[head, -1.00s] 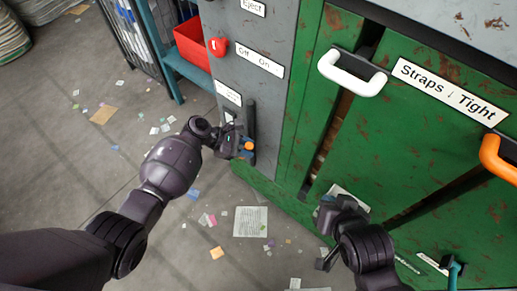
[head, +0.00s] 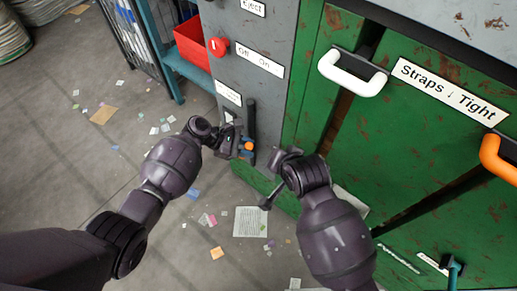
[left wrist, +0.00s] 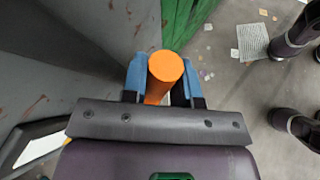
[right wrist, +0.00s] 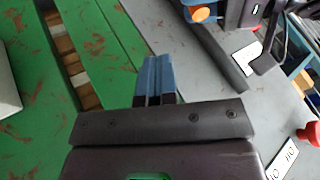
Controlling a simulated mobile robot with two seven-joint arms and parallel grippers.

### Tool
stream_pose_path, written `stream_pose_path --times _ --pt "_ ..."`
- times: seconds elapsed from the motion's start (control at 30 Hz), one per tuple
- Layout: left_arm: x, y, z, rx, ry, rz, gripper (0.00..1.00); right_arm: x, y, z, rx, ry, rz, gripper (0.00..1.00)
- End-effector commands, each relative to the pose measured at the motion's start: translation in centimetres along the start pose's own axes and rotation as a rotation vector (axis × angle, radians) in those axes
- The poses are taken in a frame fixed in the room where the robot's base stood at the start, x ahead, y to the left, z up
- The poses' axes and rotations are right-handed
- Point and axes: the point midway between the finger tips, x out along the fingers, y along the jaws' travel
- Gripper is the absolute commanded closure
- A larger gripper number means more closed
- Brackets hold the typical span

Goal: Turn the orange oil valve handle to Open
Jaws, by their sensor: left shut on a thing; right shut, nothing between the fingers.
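The orange valve handle (left wrist: 165,72) shows in the left wrist view as a round-ended orange bar between two blue fingertips. My left gripper (left wrist: 160,82) is shut on it. In the head view the left gripper (head: 240,146) is low on the grey panel, with a bit of the orange handle (head: 249,146) showing. My right gripper (head: 283,156) is shut and empty, just right of the left one. In the right wrist view its blue fingers (right wrist: 156,80) are together, and the orange end (right wrist: 202,14) shows at the top. The valve's body is mostly hidden.
A dark upright bar (head: 251,118) stands on the grey panel beside the left gripper. A red knob (head: 217,46) and labels are higher up. The green machine (head: 420,150) with a white handle (head: 350,75) and an orange handle (head: 498,160) fills the right. Paper scraps litter the floor.

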Motion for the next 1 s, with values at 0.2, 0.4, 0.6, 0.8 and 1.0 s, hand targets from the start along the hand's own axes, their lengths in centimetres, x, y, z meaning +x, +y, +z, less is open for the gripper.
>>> stream_pose_path --times 0.2,0.4,0.6,0.8,1.0 --pt "0.2 -0.1 0.1 -0.001 -0.003 -0.002 1.00 3.3 0.0 0.0 -0.002 0.000 0.001 1.00" --pt "0.2 -0.1 0.1 -0.001 -0.003 -0.002 1.00 6.1 0.0 0.0 -0.003 0.000 0.001 1.00" --pt "0.2 -0.1 0.1 -0.001 -0.003 -0.002 1.00 7.9 -1.6 -0.1 -0.002 0.001 -0.004 1.00" --pt "0.2 -0.1 0.1 -0.002 -0.003 -0.003 1.00 8.6 -3.2 -0.2 -0.002 0.000 -0.001 1.00" --pt "0.2 -0.1 0.1 -0.002 -0.003 -0.003 1.00 8.8 -3.6 -0.2 0.000 0.001 0.000 1.00"
